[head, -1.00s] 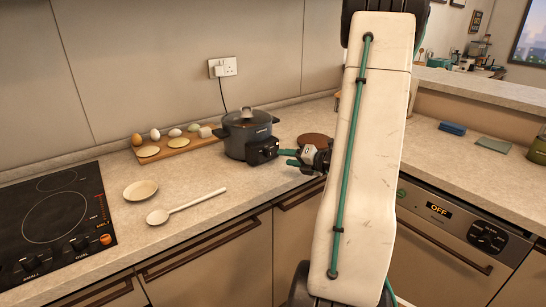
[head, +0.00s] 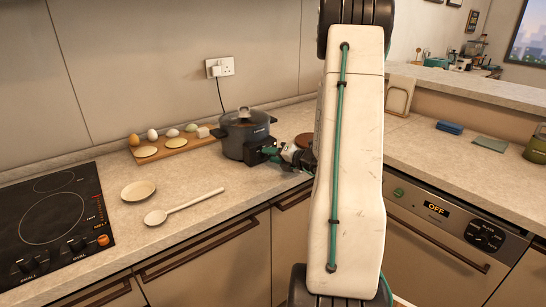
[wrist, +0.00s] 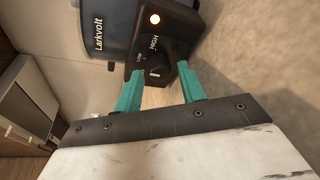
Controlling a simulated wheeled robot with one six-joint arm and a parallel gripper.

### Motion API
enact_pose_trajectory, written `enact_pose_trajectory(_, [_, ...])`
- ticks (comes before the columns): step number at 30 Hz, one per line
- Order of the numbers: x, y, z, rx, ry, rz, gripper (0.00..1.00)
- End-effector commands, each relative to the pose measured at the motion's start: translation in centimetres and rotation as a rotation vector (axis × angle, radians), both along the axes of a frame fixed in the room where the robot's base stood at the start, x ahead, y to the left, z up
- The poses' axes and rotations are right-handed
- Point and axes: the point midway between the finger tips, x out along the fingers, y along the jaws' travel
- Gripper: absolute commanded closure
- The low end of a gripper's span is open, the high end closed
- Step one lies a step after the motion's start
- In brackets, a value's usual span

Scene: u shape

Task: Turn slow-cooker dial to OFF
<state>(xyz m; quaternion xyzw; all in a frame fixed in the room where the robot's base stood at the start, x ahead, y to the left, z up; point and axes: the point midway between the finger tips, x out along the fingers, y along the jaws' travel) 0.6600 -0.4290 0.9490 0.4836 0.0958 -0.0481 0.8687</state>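The slow cooker (head: 238,140) is a dark grey pot with a glass lid, standing on the counter near the back wall. Its black control box (wrist: 186,55) fills the top of the wrist view, with a lit red-orange light and the labels LOW and HIGH. The dark dial (wrist: 158,72) sits low on that box; no OFF label is readable. My gripper (head: 271,156) is at the box, its teal fingers apart on either side of the dial in the wrist view (wrist: 160,82). I cannot tell whether they touch it.
A wooden board (head: 172,147) with eggs and round pieces lies left of the cooker. A small plate (head: 139,190), a spoon (head: 183,207) and a hob (head: 50,225) are further left. A wall socket (head: 220,67) feeds the cooker's cord. My arm hides some counter on the right.

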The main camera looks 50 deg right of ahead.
Motion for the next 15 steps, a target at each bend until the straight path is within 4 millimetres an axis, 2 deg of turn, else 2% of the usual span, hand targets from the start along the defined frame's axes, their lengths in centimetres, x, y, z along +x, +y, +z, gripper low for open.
enact_pose_trajectory(1, [-0.02,0.00,0.00,0.000,0.000,0.000,0.75])
enact_pose_trajectory(3, [-0.03,-0.01,0.00,0.000,0.000,0.000,0.94])
enact_pose_trajectory(4, [-0.03,-0.01,0.00,0.000,0.000,0.000,0.97])
enact_pose_trajectory(15, [-0.06,0.01,0.04,-0.044,0.012,-0.002,0.97])
